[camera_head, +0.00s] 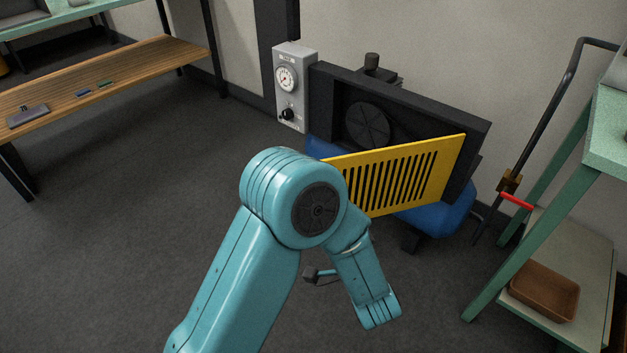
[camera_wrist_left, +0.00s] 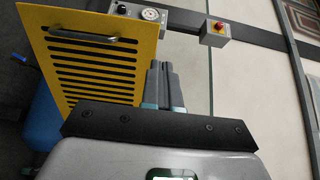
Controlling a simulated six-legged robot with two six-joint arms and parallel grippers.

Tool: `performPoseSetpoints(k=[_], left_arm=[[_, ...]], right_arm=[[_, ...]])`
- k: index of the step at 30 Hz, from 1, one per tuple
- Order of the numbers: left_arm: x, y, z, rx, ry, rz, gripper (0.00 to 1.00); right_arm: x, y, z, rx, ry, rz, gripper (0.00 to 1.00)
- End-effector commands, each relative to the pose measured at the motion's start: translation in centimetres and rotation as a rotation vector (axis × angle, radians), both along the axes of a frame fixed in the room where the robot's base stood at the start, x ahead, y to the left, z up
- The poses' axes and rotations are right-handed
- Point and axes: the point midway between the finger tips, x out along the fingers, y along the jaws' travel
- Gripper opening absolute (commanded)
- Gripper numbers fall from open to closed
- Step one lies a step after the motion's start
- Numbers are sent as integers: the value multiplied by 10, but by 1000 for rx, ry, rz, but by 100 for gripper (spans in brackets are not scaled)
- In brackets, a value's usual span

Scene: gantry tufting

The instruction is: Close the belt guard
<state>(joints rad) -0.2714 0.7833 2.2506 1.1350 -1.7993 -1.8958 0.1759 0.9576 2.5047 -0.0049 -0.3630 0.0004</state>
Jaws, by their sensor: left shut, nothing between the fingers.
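The belt guard (camera_head: 395,180) is a yellow slotted panel. It stands swung out at an angle from the black housing (camera_head: 400,100), with its right end close to the housing and its left end out toward me. A dark pulley wheel (camera_head: 366,124) shows in the open housing. In the left wrist view the guard (camera_wrist_left: 60,25) fills the left side, with a grey bar handle (camera_wrist_left: 85,41) on its face. My left gripper (camera_wrist_left: 160,68) is shut and empty, beside the guard's edge; I cannot tell whether they touch. My left arm hides its fingers in the head view. My right gripper is not in view.
A grey gauge box (camera_head: 291,85) stands left of the housing, and a blue tank (camera_head: 435,215) lies below. A wooden bench (camera_head: 130,75) is at left. A green-framed shelf with a brown tray (camera_head: 545,290) is at right. The floor at left is clear.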

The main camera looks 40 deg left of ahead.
Motion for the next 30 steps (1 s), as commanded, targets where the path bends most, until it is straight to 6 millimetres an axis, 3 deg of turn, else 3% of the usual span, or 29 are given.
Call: performPoseSetpoints(k=[4, 8, 21, 30], left_arm=[[2, -6, -6, -1, -8, -13, 0], [10, 5, -5, -3, -9, -11, 0], [65, 81, -6, -1, -9, -9, 0], [86, 106, -5, -1, -7, -13, 0]], right_arm=[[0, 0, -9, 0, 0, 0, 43], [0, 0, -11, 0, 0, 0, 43], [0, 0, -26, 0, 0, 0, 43], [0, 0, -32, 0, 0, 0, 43]])
